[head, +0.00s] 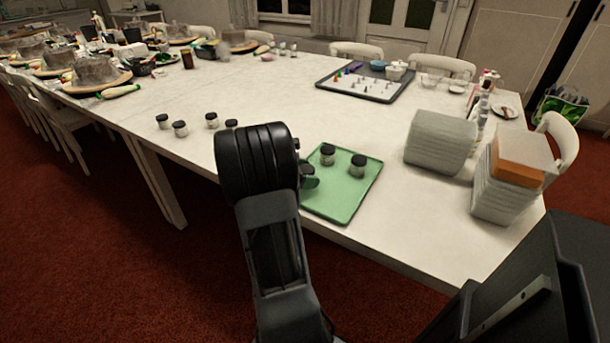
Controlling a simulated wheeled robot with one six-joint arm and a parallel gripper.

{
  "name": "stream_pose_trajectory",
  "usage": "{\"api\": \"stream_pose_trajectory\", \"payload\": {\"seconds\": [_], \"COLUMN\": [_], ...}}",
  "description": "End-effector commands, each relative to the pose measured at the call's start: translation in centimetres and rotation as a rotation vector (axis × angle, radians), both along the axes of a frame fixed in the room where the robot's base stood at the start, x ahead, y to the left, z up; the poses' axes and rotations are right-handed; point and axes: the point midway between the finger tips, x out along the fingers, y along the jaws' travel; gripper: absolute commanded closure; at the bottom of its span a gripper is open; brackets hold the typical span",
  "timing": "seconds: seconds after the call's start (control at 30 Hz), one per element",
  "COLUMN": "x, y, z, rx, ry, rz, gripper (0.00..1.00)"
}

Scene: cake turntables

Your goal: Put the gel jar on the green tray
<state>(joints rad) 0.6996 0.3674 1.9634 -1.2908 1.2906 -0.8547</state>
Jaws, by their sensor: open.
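The green tray (345,200) lies on the near part of the white table. Small jars with dark lids stand on it: one at its far side (328,155), one at its right (358,166), and one at its left edge (306,170), partly hidden by my arm. Several similar jars (180,128) stand on the bare table to the left. I cannot tell which one is the gel jar. My gripper (309,182) is mostly hidden behind my arm, low at the tray's left side, next to the partly hidden jar. It is open; I cannot see whether it touches the jar.
Wrapped pale stacks (440,142) and a stack with an orange-brown top (513,175) stand right of the tray. A dark tray (365,88) with small items lies farther back. Cake turntables (100,72) crowd the far left. The table's middle is clear.

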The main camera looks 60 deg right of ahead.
Motion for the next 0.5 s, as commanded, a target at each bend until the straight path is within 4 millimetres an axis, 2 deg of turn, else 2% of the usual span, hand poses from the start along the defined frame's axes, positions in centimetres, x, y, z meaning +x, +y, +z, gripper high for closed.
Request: {"api": "stream_pose_trajectory", "payload": {"seconds": [0.27, 0.5], "x": [0.0, 2.3], "y": [0.0, 2.7], "z": [0.5, 2.1], "rx": [-0.001, 0.000], "ry": [-0.001, -0.002], "rz": [-0.001, 0.005], "gripper": [0.23, 0.23]}}
